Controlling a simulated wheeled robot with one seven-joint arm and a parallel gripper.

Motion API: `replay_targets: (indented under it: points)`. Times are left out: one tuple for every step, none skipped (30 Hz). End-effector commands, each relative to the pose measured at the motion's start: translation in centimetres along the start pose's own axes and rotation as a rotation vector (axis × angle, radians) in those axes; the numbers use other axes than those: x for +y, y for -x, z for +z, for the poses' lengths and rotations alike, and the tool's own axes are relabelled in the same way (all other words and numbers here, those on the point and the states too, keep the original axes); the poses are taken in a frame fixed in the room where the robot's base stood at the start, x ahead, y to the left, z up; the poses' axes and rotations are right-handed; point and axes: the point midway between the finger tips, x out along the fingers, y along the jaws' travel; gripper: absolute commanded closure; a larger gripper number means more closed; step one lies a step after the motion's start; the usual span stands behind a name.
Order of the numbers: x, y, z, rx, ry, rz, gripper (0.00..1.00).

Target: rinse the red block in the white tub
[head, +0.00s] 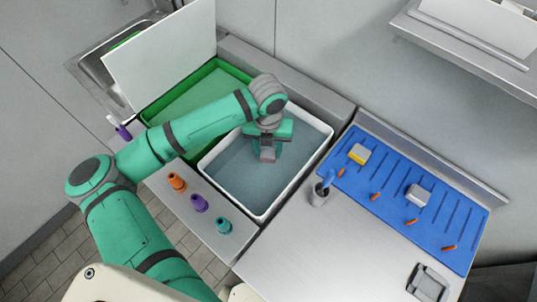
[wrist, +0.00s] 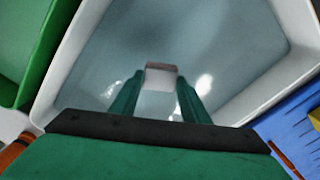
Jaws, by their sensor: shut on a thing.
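The white tub (head: 205,163) holds grey-blue water and stands in the middle of the head view. Its pale rim and the water also fill much of the wrist view (wrist: 75,62). My gripper (head: 267,149) points down inside the tub's outline, near its middle. In the wrist view its two green fingers (wrist: 161,78) are shut on the red block (wrist: 161,67). The block shows a reddish far edge and a pale, washed-out near face. In the head view the block is a small dull reddish patch at the fingertips. I cannot tell how deep it is in the water.
A green tub (head: 232,70) with a white panel (head: 160,55) adjoins behind left. Orange (head: 177,182), purple (head: 199,203) and teal (head: 223,225) cones line the front ledge.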

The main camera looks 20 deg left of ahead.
Motion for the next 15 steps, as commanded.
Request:
replay_targets:
  points:
    - [0.0, 0.3, 0.0, -0.001, 0.000, 0.001, 0.82]
    - [0.0, 0.5, 0.1, -0.002, 0.000, 0.001, 0.82]
    - [0.1, 0.8, 0.1, -0.003, 0.000, 0.001, 0.82]
    - [0.1, 1.1, 0.1, -0.003, 0.000, 0.001, 0.82]
    - [0.0, 1.3, 0.1, -0.003, 0.000, 0.001, 0.82]
    - [0.0, 1.5, 0.1, -0.003, 0.000, 0.000, 0.82]
    - [0.0, 1.7, 0.1, -0.002, 0.000, 0.000, 0.82]
    - [0.0, 1.9, 0.1, -0.002, 0.000, 0.000, 0.82]
    - [0.0, 2.2, 0.1, -0.002, -0.001, 0.000, 0.82]
    - [0.0, 2.4, 0.1, -0.002, -0.001, 0.001, 0.82]
    - [0.0, 2.6, 0.0, -0.003, -0.001, 0.001, 0.82]
    - [0.0, 2.9, 0.0, -0.002, -0.001, 0.001, 0.82]
    - [0.0, 3.1, 0.0, -0.002, -0.001, 0.001, 0.82]
    - [0.0, 3.3, 0.1, -0.002, -0.001, 0.001, 0.82]
    - [0.1, 3.6, 0.1, -0.002, 0.000, 0.001, 0.82]
